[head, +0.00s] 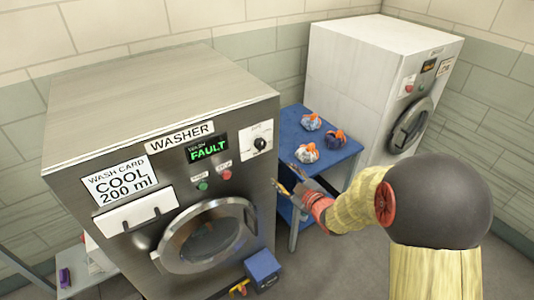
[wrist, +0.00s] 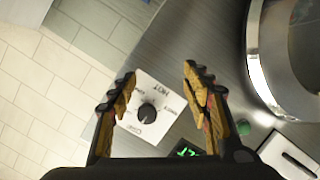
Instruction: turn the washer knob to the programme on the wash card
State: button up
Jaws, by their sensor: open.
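The washer (head: 160,90) is a steel front-loader at the left in the head view. My gripper (head: 284,184) is open and empty, below and right of the knob in the head view. In the wrist view my gripper's fingers (wrist: 159,76) stand either side of the dial plate, apparently not touching the knob.
A blue table (head: 290,125) with several bundles stands right of the washer, before a white machine (head: 345,80). A blue box (head: 262,268) is by the door.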

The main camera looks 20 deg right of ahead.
aim_at(262, 146)
jog(key=a+r+n+t+y, duration=0.3)
jog(key=r, duration=0.5)
jog(key=x, duration=0.8)
jog(key=shift+w+f, duration=0.1)
jog(key=shift+f, duration=0.25)
jog(key=shift+c, duration=1.2)
jog(key=c, duration=0.9)
